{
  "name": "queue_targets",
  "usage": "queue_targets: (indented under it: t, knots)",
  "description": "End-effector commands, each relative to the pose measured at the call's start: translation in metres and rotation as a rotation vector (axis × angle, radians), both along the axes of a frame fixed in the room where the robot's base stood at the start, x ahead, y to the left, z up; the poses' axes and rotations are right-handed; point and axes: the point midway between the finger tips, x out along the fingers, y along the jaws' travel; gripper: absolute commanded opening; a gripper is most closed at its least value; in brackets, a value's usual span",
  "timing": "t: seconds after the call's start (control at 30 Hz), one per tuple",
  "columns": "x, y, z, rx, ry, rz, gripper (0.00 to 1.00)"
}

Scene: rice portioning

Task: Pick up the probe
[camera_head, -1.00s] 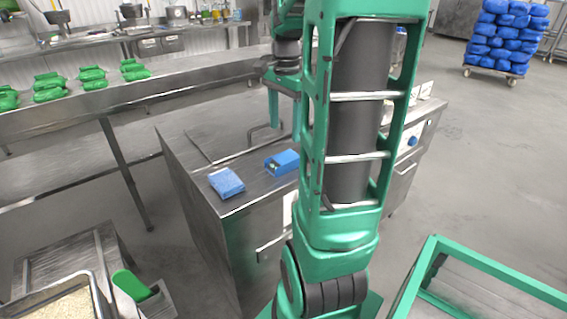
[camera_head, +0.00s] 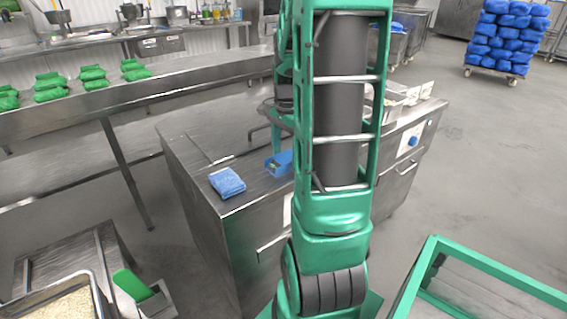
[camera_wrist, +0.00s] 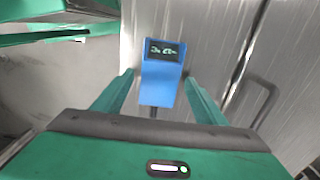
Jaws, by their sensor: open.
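The probe (camera_wrist: 161,88) is a blue device with a dark display and a thin dark stem pointing toward my gripper. It lies on the metal counter; in the head view the probe (camera_head: 277,165) is partly hidden by my arm. My gripper (camera_wrist: 159,77) is open in the wrist view. Its two green fingers stand on either side of the probe's blue body, with a gap visible on both sides. How high the fingertips are above the counter I cannot tell. In the head view my gripper is mostly hidden behind my arm.
A folded blue cloth (camera_head: 227,182) lies left of the probe near the counter's edge. A raised metal handle (camera_wrist: 262,98) stands right of the probe in the wrist view. Metal pans (camera_head: 398,97) are at the counter's right. A green frame (camera_head: 480,262) stands at lower right.

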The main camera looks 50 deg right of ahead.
Motion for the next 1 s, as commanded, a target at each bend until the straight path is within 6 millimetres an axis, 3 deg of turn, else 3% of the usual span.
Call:
queue_targets:
  t: [0.27, 0.43, 0.47, 0.8, 1.0]
  knots:
    - [0.0, 0.0, -0.002, 0.0, 0.0, 0.0, 0.63]
    - [0.0, 0.0, -0.002, 0.0, 0.0, 0.0, 0.23]
    - [0.0, 0.0, -0.002, 0.0, 0.0, 0.0, 0.21]
    - [0.0, 0.0, 0.0, -0.001, -0.001, 0.0, 0.21]
    - [0.001, -0.001, 0.017, -0.003, -0.003, 0.0, 0.21]
